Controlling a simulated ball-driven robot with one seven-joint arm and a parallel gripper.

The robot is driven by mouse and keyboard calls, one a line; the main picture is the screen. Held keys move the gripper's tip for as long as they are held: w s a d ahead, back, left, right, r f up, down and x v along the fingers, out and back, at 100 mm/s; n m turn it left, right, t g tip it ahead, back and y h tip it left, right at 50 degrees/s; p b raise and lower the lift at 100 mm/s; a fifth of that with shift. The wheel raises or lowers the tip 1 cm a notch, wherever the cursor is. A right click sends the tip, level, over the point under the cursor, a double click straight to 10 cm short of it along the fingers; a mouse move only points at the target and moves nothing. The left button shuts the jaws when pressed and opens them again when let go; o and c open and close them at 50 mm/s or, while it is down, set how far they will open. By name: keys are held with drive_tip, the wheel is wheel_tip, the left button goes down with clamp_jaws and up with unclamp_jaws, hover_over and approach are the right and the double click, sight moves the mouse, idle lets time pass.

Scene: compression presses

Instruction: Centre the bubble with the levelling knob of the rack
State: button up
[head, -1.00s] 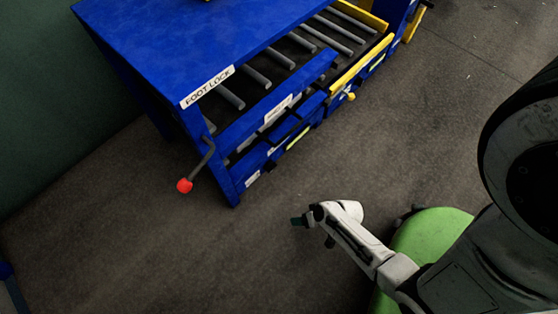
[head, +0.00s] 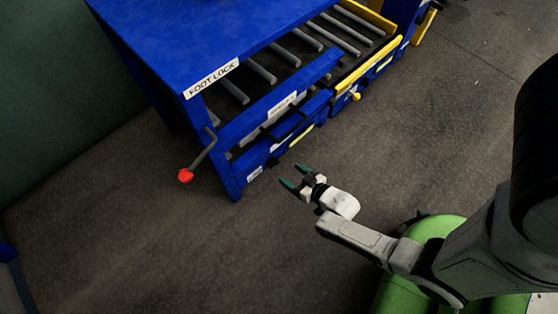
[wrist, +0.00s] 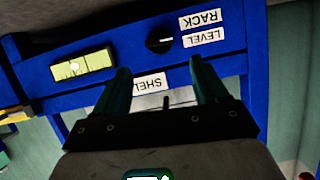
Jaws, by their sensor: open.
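The blue rack (head: 262,125) stands at the upper middle of the head view. In the wrist view its black levelling knob (wrist: 159,40) sits on a blue panel beside an upside-down LEVEL RACK label (wrist: 202,29). A yellow-green bubble vial (wrist: 83,67) lies left of the knob. A bright spot, apparently the bubble, is left of the vial's middle. My gripper (head: 293,176) is open and empty, in front of the rack and apart from it. In the wrist view its two dark green fingers (wrist: 160,70) spread to either side of the knob's column, below it in the picture.
An upside-down SHELF label (wrist: 150,84), partly cut off, lies between my fingers. A bent lever with a red end (head: 186,175) sticks out at the rack's left corner, near a FOOT LOCK label (head: 211,78). A yellow knob (head: 356,97) protrudes farther right. The floor in front is clear.

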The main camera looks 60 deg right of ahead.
sight(274, 164)
drive_tip(key=b+x, duration=0.3)
drive_tip(key=x, duration=0.3)
drive_tip(key=shift+f, duration=0.2)
drive_tip(key=shift+x, duration=0.8)
drive_tip(key=shift+r, duration=0.15)
drive_tip(key=c, duration=1.1)
drive_tip(key=shift+o, duration=0.2)
